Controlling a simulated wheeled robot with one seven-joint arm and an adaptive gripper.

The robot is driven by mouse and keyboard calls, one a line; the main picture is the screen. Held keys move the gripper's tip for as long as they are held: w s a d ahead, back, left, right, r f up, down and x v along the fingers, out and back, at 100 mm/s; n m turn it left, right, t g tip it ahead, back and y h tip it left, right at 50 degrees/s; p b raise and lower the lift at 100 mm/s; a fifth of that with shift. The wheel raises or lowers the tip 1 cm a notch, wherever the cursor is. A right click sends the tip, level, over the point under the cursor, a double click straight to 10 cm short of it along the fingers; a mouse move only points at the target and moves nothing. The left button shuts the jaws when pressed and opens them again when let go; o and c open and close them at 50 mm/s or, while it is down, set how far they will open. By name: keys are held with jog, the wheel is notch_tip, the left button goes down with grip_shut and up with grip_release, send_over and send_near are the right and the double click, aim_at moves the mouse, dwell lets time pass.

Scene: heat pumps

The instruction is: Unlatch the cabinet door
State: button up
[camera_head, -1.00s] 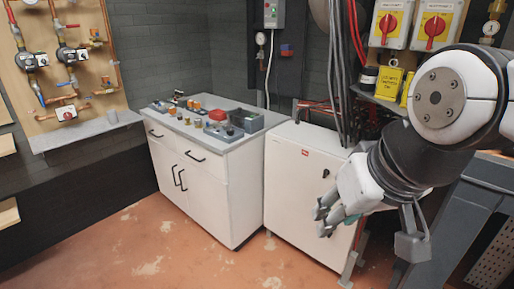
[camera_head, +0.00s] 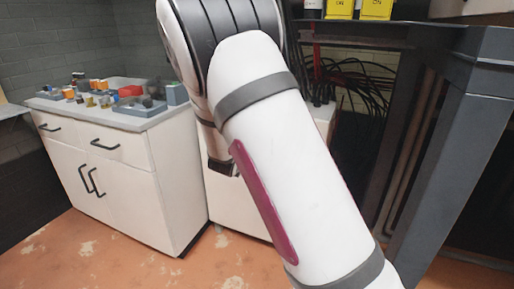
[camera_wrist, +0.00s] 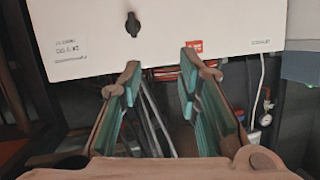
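The white cabinet door (camera_wrist: 85,38) fills the upper part of the wrist view and appears upside down, with a red label (camera_wrist: 194,48) near its edge. Its small black latch (camera_wrist: 132,24) sits near the top, left of the middle. My gripper (camera_wrist: 160,65) is open and empty, its two green-padded fingers apart. The latch lies beyond the fingertips, above and left of the gap between them; it is not between the fingers. In the head view my arm covers most of the white cabinet (camera_head: 229,203), and the latch and fingers are hidden.
A white counter cabinet (camera_head: 122,180) with drawers, dark handles and several small items on top stands at left. A grey metal frame (camera_head: 440,150) stands at right, with dark cables (camera_head: 360,85) behind it. Orange floor (camera_head: 85,245) is free in front.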

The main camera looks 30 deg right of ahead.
jog(key=d+f+h+b, duration=0.3)
jog(key=d+f+h, duration=0.1)
jog(key=f, duration=0.2)
jog(key=b+x, duration=0.3)
jog(key=x, duration=1)
jog(key=shift+w+r+m, duration=0.3)
jog(key=shift+w+r, duration=0.05)
jog(key=shift+r, duration=0.05)
jog(key=shift+c, duration=0.6)
grip_shut()
